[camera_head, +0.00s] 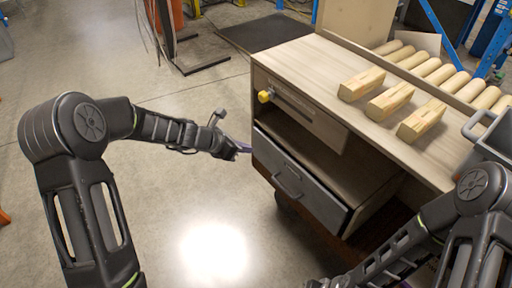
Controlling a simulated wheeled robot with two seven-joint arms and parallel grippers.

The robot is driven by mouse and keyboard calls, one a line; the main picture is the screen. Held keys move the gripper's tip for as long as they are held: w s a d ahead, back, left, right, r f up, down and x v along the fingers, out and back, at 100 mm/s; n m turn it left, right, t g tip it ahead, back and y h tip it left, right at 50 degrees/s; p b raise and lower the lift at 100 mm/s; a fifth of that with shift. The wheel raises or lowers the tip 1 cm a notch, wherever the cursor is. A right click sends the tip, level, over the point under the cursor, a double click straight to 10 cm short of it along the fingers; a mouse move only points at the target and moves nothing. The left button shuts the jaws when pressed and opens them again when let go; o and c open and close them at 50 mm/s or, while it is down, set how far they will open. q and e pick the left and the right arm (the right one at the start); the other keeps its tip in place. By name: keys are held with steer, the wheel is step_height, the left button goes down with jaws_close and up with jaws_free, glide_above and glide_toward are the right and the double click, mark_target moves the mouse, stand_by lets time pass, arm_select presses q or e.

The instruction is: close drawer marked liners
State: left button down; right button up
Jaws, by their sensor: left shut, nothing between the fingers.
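A wooden bench cabinet (395,125) stands right of centre with two fronts facing me. The upper front (310,118) is pale, with a yellow knob (265,96). Below it is a grey drawer (318,201) with a bar handle (287,186). It looks pulled out, with an open gap above it. No label can be read, so I cannot tell which is marked liners. My left gripper (241,149) is shut and empty, just left of the cabinet's near left corner. Its fingertips are small and dark here. My right arm crosses the lower right; its gripper is out of view.
Several wood blocks (390,101) lie on the bench top before a row of turned wood rollers (426,67). A grey metal container (490,135) stands at the right edge. The floor (190,215) left of the cabinet is clear. A dark mat (263,32) lies behind.

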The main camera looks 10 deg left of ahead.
arm_select(q)
steer(key=v, duration=0.2)
steer(key=shift+s+a+r, duration=0.15)
steer(key=shift+s+a, duration=0.05)
steer(key=shift+s, duration=0.05)
stand_by(0.4)
steer(key=s+f+m+g+y, duration=0.3)
steer(key=s+f+m, duration=0.7)
steer(key=f+m, duration=0.4)
steer(key=s+d+f+m+g, duration=0.1)
steer(key=s+d+f+m, duration=0.25)
steer(key=s, duration=0.45)
steer(key=s+d+f+m+g+h, duration=0.1)
steer(key=s+d+f+m, duration=0.2)
steer(key=s+d+m, duration=0.3)
steer(key=s+d+f+m+g, duration=0.2)
steer(key=s+d+f+m, duration=0.1)
steer(key=s, duration=0.6)
step_height(320, 180, up, 18)
steer(key=p, duration=1.8)
steer(key=shift+t, duration=0.3)
